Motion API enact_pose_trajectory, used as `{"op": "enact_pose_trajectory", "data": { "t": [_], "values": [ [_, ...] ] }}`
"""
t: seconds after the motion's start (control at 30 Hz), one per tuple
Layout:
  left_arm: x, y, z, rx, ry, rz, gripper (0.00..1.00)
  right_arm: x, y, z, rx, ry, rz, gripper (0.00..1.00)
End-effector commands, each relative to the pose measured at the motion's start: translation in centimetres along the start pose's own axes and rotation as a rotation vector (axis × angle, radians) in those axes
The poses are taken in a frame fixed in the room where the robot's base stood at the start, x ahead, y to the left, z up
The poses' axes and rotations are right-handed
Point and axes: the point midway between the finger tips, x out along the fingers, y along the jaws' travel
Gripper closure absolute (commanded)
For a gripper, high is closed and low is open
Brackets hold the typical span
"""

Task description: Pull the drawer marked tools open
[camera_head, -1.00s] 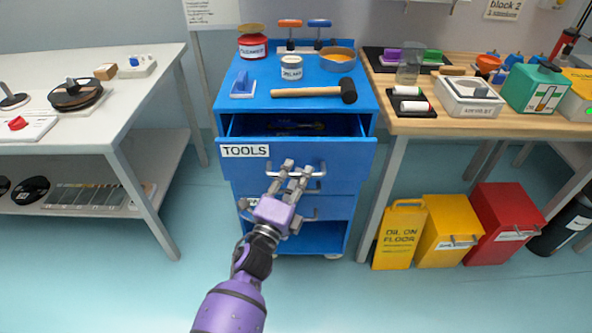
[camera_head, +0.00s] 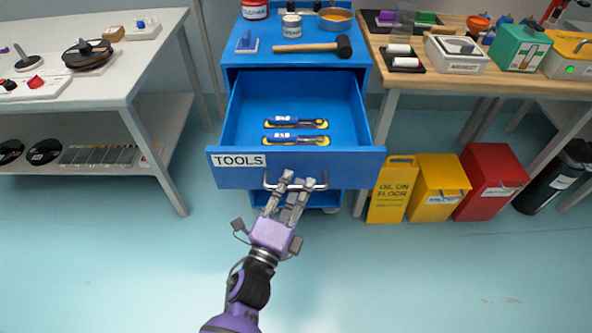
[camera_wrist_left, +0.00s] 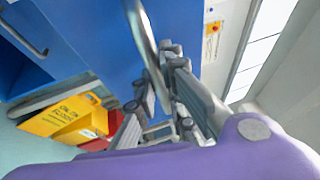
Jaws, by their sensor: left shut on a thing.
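The blue drawer marked TOOLS (camera_head: 222,172) stands well out from the blue cabinet in the head view, its inside showing. Two blue and yellow tools (camera_head: 295,124) lie in it, one behind the other. The drawer's metal bar handle (camera_head: 318,184) is on the front, right of the label. My left gripper (camera_head: 291,190) is shut on this handle. The handle (camera_wrist_left: 141,30) also shows in the left wrist view, running down between the fingers (camera_wrist_left: 160,80). My right gripper is in neither view.
A hammer (camera_head: 308,47) and cans lie on the cabinet top (camera_head: 275,61). A white table (camera_head: 135,75) stands left and a wooden bench (camera_head: 400,80) right. A yellow floor sign (camera_head: 391,190), a yellow bin (camera_head: 437,186) and a red bin (camera_head: 491,180) stand at right. The floor in front is clear.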

Motion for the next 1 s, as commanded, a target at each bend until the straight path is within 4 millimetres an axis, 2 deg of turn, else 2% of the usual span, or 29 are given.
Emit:
{"op": "enact_pose_trajectory", "data": {
  "t": [0.2,0.57,0.6,0.73,1.0],
  "values": [
    [-1.23,-0.03,-0.44,0.006,0.000,0.005,1.00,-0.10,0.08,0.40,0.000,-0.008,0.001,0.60],
    [-1.33,-0.03,-0.49,0.006,0.000,0.005,1.00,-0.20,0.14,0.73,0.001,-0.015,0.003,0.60],
    [-1.33,-0.02,-0.49,0.006,0.000,0.005,0.88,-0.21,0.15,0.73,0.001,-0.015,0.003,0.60],
    [-1.31,-0.06,-0.48,0.005,0.000,0.004,0.71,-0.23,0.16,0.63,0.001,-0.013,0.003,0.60],
    [-1.26,-0.17,-0.49,0.002,0.000,0.002,0.71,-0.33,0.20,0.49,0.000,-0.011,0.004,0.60]
  ]
}}
